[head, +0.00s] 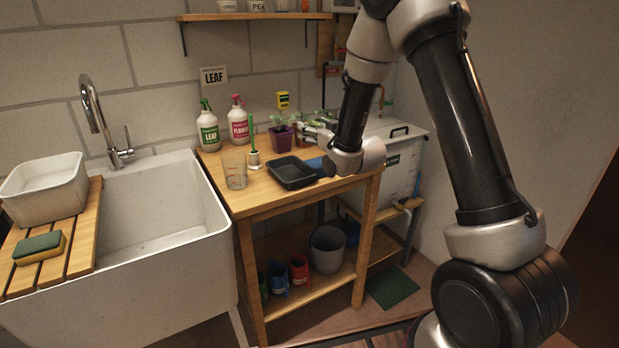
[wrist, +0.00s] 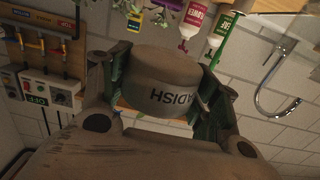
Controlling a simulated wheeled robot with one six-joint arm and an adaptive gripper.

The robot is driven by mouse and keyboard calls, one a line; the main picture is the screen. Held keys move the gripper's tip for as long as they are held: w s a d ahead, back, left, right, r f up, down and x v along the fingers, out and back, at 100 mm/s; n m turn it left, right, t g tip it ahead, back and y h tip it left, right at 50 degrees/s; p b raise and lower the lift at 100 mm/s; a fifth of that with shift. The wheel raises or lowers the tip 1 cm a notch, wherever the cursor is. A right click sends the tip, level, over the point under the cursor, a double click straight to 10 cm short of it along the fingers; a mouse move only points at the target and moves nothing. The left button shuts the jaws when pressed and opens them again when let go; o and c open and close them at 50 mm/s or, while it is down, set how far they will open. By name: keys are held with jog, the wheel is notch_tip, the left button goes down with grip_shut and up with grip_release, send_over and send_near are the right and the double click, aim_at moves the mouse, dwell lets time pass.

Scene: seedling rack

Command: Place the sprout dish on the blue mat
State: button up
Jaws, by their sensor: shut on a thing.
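The sprout dish (wrist: 165,70) is a round, grey-brown container in the wrist view, with dark lettering of which "ADISH" can be read. My gripper (wrist: 167,88) is shut on it, with one green-padded finger on each side.
A purple plant pot (head: 281,139) and two bottles, green-labelled (head: 207,130) and pink-labelled (head: 238,123), stand behind. A sink (head: 165,215) is left.

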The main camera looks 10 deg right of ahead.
notch_tip(320, 180, down, 11)
jog(key=shift+r, duration=0.2)
jog(key=shift+f, duration=0.1)
jog(key=o, duration=1.1)
jog(key=shift+c, duration=0.2)
